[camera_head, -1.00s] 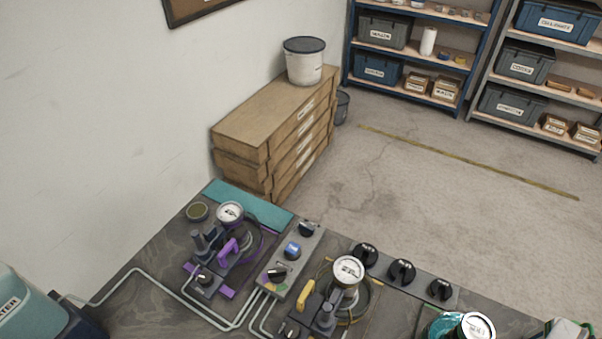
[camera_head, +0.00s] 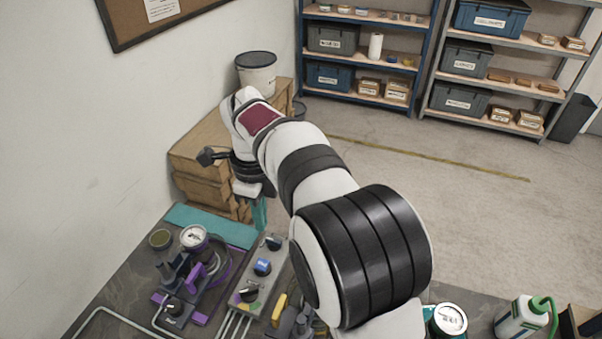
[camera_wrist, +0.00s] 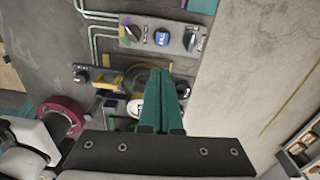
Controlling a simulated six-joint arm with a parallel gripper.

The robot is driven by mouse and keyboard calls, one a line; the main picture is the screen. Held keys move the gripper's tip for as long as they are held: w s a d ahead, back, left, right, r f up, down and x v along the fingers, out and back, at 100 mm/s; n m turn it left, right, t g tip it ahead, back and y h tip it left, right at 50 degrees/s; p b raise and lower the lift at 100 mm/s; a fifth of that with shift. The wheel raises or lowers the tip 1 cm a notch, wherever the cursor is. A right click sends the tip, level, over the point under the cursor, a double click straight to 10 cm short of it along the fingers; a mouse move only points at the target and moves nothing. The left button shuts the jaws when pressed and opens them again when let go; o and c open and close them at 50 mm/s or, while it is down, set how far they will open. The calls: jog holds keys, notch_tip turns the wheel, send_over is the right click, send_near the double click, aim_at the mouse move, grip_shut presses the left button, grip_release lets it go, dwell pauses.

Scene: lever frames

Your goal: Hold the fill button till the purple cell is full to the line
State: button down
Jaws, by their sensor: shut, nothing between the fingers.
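The purple cell, with a purple lever (camera_head: 196,277) and a round white gauge (camera_head: 193,237), stands at the left of the bench in the head view. The gauge reading is too small to make out. A blue button (camera_head: 262,267), its label too small to read, sits on the grey control panel (camera_head: 272,281) right of this cell. The blue button also shows in the wrist view (camera_wrist: 162,38). My gripper (camera_wrist: 160,72) is shut and empty, with teal fingers, apart from the button. In the head view its fingers (camera_head: 259,213) show near the panel's far end.
A colour-marked selector knob (camera_head: 249,293) and another black knob (camera_head: 272,243) flank the blue button. A yellow-handled station (camera_head: 279,307) is partly hidden behind my arm. Pipes (camera_head: 112,313) cross the bench front. A wooden drawer cabinet (camera_head: 200,170) stands behind.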

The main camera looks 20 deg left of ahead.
aim_at(263, 265)
jog(key=shift+a+f+m, duration=0.3)
jog(key=shift+a+f, duration=0.05)
jog(key=shift+a, duration=0.45)
notch_tip(263, 265, down, 14)
jog(key=shift+f, duration=0.15)
jog(key=shift+s+d+f, duration=0.1)
jog(key=shift+f, duration=1.1)
dwell(0.3)
jog(key=shift+d, duration=0.1)
dwell(0.5)
notch_tip(263, 265, up, 15)
jog(key=shift+w+a+r, duration=0.15)
jog(key=shift+w+a, duration=0.2)
jog(key=shift+a, duration=0.05)
